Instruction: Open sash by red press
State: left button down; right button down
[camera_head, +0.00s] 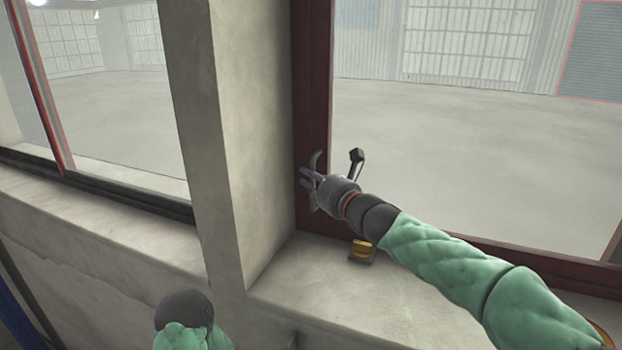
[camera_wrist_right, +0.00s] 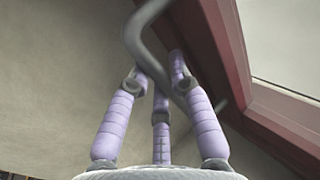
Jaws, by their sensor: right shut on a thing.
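The sash (camera_head: 314,95) is a dark red window frame around a large pane, right of a concrete pillar in the head view. A grey curved handle (camera_head: 316,160) sits on its left upright. My right gripper (camera_head: 310,177) is at this handle, its purple fingers shut on it. In the right wrist view the fingers (camera_wrist_right: 158,80) close around the grey handle (camera_wrist_right: 150,45), with the red frame (camera_wrist_right: 228,60) just to the right. My left arm shows only as a dark and green piece at the bottom; its gripper is not visible. No press shows.
A yellow and dark small object (camera_head: 361,250) lies on the concrete sill (camera_head: 330,290) under my right forearm. The concrete pillar (camera_head: 225,130) stands close left of the handle. A second window (camera_head: 110,120) is further left. A wide empty floor lies beyond the glass.

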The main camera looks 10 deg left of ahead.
aim_at(484, 210)
jog(key=s+d+p, duration=0.1)
jog(key=s+d, duration=0.1)
jog(key=d, duration=1)
jog(key=s+d+p, duration=0.1)
jog(key=s+d, duration=0.1)
jog(key=d, duration=1)
jog(key=s+d+p, duration=0.1)
jog(key=s+d, duration=0.2)
jog(key=d, duration=0.9)
jog(key=c, duration=1.1)
grip_release()
jog(key=shift+s+d, duration=0.1)
jog(key=v, duration=1.2)
